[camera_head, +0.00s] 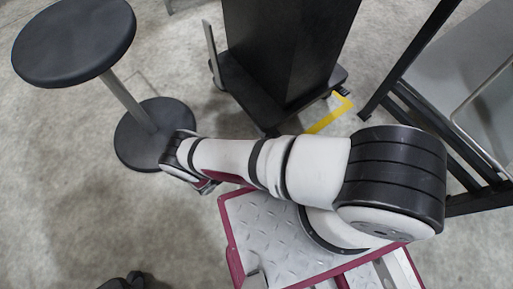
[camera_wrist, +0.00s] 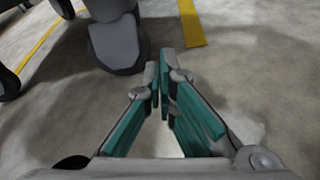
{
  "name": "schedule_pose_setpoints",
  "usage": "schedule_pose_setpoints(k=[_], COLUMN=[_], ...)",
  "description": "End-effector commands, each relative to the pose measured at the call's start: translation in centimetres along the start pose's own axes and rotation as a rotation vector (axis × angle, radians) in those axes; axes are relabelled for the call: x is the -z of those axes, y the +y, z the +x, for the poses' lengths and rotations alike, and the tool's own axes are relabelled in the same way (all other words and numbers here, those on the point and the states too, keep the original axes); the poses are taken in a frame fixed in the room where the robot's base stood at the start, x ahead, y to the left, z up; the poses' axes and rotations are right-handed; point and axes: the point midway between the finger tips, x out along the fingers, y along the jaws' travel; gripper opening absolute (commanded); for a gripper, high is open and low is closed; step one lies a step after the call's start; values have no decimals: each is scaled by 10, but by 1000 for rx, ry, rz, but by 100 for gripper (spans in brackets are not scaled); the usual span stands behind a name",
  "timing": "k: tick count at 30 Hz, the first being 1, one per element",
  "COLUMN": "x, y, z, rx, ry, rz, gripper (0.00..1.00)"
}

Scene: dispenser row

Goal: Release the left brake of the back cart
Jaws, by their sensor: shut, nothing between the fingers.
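In the head view a tall black cart-like body (camera_head: 285,50) stands on a low dark base at the top centre; I cannot tell for sure that it is the back cart. A thin grey upright piece (camera_head: 212,55) rises at its left edge. No brake can be made out clearly. In the wrist view, a grey block with a rounded foot (camera_wrist: 117,45) stands beyond my fingers; I cannot tell what it belongs to. My gripper (camera_wrist: 162,85) has its teal-padded fingers meeting at the tips, with nothing between them. In the head view my arm mostly hides it.
A black round stool (camera_head: 75,40) stands at the left. A dark-framed grey structure (camera_head: 465,65) is at the right. Yellow floor tape (camera_head: 328,117) lies by the black body, and a yellow strip (camera_wrist: 191,22) shows in the wrist view. Lower-left floor is mostly clear.

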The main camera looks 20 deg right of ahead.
Motion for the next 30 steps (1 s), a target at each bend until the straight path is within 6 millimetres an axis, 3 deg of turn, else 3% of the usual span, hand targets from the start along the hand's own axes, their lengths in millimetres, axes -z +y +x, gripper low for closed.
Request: schedule_pose_setpoints(k=[6, 16, 30], x=[0, 0, -20], y=[-2, -1, 1], z=[41, 90, 78], rx=[5, 4, -3], ry=[-3, -1, -1], rz=[0, 0, -1], gripper=[0, 0, 0])
